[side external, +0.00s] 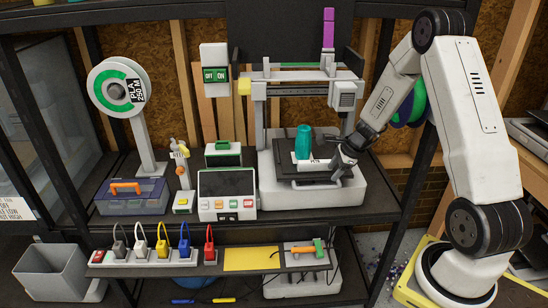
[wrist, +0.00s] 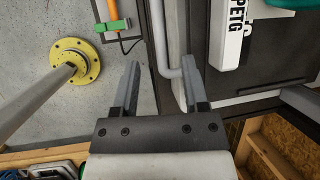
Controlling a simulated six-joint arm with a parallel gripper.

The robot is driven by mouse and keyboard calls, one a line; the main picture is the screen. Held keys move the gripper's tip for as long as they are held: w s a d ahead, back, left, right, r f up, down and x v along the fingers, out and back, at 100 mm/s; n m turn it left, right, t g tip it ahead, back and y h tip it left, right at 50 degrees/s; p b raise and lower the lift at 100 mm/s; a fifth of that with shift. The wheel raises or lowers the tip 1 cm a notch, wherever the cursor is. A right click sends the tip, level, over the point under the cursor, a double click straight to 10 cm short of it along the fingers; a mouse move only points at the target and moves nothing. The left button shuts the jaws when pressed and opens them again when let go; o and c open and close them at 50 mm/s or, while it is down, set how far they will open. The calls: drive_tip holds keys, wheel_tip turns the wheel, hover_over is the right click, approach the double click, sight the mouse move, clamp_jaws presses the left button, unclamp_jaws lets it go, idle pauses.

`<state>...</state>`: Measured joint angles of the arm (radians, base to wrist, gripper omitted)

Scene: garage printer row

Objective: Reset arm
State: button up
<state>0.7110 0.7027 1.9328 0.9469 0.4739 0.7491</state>
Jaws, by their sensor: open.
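My gripper (side external: 340,164) is at the right side of the printer bed in the side view, beside the black build plate (side external: 285,179). In the wrist view my gripper (wrist: 162,78) is open, its two grey fingers apart with nothing between them. A teal printed piece (side external: 304,142) stands on the bed. A white part (side external: 309,165) lies in front of it; a white block marked PETG (wrist: 230,35) shows right of the fingers in the wrist view. I cannot tell from the side view whether the fingers touch the printer.
The white printer (side external: 270,198) stands on the dark shelf. Left are a control box (side external: 228,190), a lidded bin (side external: 130,195) and a PLA spool (side external: 113,88). Below is a power strip (side external: 150,257) with several plugs. A grey pole with a yellow flange (wrist: 75,62) shows in the wrist view.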

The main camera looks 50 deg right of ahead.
drive_tip(key=shift+s+d+r, duration=0.1)
drive_tip(key=shift+s+r, duration=0.1)
drive_tip(key=shift+r, duration=0.25)
drive_tip(key=s+a+r+n, duration=0.3)
drive_tip(key=a+n, duration=0.5)
drive_tip(key=s+a+r+n+g+h, duration=0.1)
drive_tip(key=s+a+r+n, duration=0.2)
drive_tip(key=a+n, duration=0.5)
drive_tip(key=s+a+r+n+g, duration=0.1)
drive_tip(key=s+a+n, duration=0.3)
drive_tip(key=a+n, duration=0.4)
drive_tip(key=shift+a+r+n+h, duration=0.4)
drive_tip(key=shift+r+n, duration=0.5)
drive_tip(key=shift+n, duration=0.3)
